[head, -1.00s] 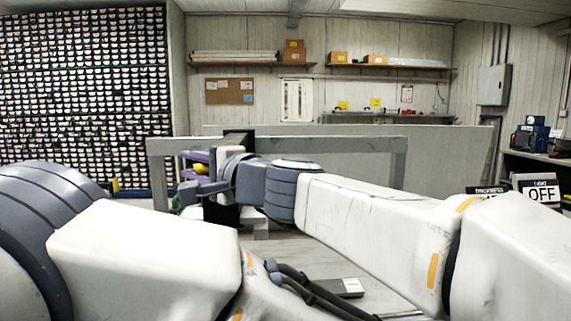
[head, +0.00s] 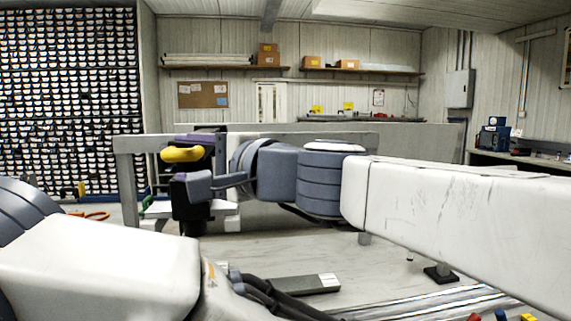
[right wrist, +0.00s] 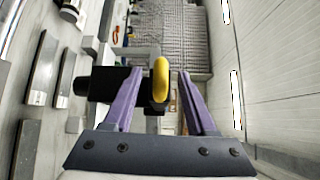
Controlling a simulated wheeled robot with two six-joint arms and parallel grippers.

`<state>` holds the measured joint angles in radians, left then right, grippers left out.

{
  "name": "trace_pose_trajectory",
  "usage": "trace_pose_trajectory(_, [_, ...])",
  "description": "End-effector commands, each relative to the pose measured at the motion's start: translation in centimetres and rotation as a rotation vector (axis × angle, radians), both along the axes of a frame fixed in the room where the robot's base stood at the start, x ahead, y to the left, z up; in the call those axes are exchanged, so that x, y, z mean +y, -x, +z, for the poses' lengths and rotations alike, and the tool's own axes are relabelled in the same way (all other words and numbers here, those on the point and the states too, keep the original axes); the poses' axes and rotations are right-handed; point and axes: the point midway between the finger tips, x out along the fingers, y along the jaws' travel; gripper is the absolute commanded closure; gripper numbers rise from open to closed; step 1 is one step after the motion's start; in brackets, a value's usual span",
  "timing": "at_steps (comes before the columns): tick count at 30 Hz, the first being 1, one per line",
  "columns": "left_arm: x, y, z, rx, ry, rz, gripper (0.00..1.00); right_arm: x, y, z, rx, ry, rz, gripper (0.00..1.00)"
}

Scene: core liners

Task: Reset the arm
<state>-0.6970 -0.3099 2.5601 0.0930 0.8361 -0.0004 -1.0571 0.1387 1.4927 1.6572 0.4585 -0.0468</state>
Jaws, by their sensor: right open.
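My right arm (head: 450,215) reaches in from the right, and its forearm extends left across the head view. My right gripper (head: 187,157) is at its left end, with purple fingers. In the right wrist view the two purple fingers (right wrist: 155,105) are spread apart. A yellow curved handle (right wrist: 161,78) stands between them, apart from the right finger; whether it touches the left one I cannot tell. The yellow handle (head: 181,154) also shows at the gripper in the head view, above a black body (head: 190,208).
A grey frame (head: 128,185) and a low grey panel wall (head: 420,145) stand behind the gripper. A tall rack of core liners (head: 65,95) is at the left. A bench with a blue device (head: 493,138) is at the right.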

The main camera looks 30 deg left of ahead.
Motion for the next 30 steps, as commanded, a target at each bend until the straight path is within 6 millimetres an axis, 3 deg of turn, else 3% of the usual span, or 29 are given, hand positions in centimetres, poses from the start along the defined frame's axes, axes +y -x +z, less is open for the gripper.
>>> trace_pose_trajectory(6, [0.0,0.0,-0.5,0.000,0.000,0.000,1.00,-1.9,0.1,0.0,0.001,0.000,0.000,0.43])
trace_pose_trajectory(23, [0.0,0.0,-0.5,0.000,0.000,0.000,1.00,-2.1,-0.2,-0.3,-0.004,0.009,-0.006,0.43])
trace_pose_trajectory(26, [0.0,0.0,-0.5,0.000,0.000,0.000,1.00,-2.8,-1.8,-2.1,-0.025,0.056,-0.037,0.43])
trace_pose_trajectory(30, [0.0,0.0,-0.5,0.000,0.000,0.000,1.00,-5.7,-6.5,-7.6,-0.091,0.206,-0.126,0.43])
